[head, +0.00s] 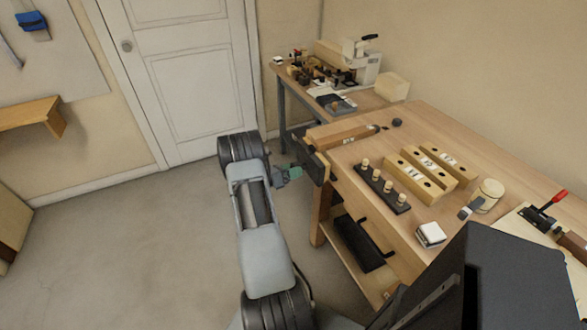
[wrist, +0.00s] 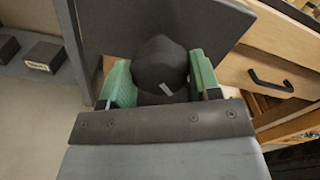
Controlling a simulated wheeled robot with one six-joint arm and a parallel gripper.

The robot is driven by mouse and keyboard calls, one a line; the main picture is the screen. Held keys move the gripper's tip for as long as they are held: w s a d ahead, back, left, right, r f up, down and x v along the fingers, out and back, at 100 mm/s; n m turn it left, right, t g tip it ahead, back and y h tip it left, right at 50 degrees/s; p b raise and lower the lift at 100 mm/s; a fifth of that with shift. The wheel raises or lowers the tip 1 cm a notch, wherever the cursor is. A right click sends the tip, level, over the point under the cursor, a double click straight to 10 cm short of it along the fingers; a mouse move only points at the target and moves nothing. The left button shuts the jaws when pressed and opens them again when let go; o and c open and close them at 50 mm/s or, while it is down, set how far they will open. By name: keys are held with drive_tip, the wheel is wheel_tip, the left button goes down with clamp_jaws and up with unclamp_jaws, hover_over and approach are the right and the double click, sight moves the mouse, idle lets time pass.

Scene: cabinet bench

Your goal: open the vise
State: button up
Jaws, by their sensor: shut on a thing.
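The vise (head: 311,158) is a dark plate-like jaw at the left end of the wooden bench; it also shows in the wrist view as a broad dark plate (wrist: 205,25). A dark rounded hub (wrist: 160,62) with a small light mark stands out from the plate. My gripper (wrist: 162,78) is shut on this hub, with one green finger on each side of it. In the head view my gripper (head: 290,173) reaches the vise's outer face from the left. The hub is hidden there, and how far the jaw stands from the bench is hard to tell.
The bench top (head: 405,130) holds wooden blocks (head: 420,172), a dark peg rack (head: 382,188), a jar (head: 488,195) and a white block (head: 430,235). A drawer front with a dark handle (wrist: 270,82) is beside the vise. The floor (head: 120,235) left of my arm is clear.

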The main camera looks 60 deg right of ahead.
drive_tip(key=shift+w+r+n, duration=0.15)
drive_tip(key=shift+r+n, duration=0.1)
drive_tip(key=shift+n, duration=0.15)
drive_tip(key=shift+n+p, duration=1.2)
drive_tip(key=shift+n, duration=0.7)
drive_tip(key=o, duration=0.6)
drive_tip(key=shift+w+f, duration=0.1)
drive_tip(key=shift+o, duration=0.9)
drive_tip(key=shift+f, duration=0.1)
drive_tip(key=v, duration=0.7)
